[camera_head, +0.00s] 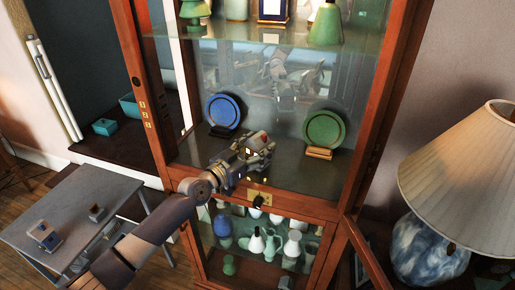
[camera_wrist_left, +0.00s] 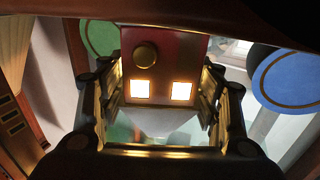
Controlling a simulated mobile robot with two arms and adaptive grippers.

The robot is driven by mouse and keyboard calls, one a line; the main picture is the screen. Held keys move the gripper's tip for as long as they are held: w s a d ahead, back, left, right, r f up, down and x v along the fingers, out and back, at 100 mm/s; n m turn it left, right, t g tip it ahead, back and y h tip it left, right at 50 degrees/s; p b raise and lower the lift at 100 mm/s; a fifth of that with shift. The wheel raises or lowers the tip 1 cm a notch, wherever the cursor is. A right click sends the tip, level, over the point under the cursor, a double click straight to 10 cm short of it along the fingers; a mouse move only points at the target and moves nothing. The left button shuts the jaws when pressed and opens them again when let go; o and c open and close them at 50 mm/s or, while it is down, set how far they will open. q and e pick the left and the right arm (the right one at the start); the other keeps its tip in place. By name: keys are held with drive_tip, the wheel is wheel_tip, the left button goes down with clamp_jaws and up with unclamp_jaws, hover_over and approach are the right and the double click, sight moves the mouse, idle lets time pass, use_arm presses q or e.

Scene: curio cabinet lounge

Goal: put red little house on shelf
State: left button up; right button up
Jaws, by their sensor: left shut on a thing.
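The red little house (camera_wrist_left: 162,68) fills the middle of the left wrist view, with a red front, a round knob-like disc and two lit windows. My left gripper (camera_wrist_left: 160,105) is shut on it, one finger along each side. In the head view the left gripper (camera_head: 258,150) reaches into the open cabinet at the front of the middle shelf (camera_head: 283,178), and the house (camera_head: 262,138) shows partly among its fingers. I cannot tell whether the house touches the shelf. My right gripper is not in view.
A blue plate (camera_head: 223,112) stands left and a green plate (camera_head: 324,130) right on the middle shelf, with free room between. A lower compartment holds several vases (camera_head: 257,243). A side table (camera_head: 75,215) carries small houses (camera_head: 44,236). A lamp (camera_head: 462,170) stands right.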

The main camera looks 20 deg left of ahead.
use_arm(q)
drive_tip(key=shift+r, duration=0.15)
drive_tip(key=o, duration=1.3)
drive_tip(key=b+v, duration=0.1)
drive_tip(key=v, duration=0.9)
drive_tip(key=shift+s+a, duration=0.1)
drive_tip(key=shift+s, duration=0.25)
drive_tip(key=shift+s+a, duration=0.3)
drive_tip(key=shift+s, duration=0.3)
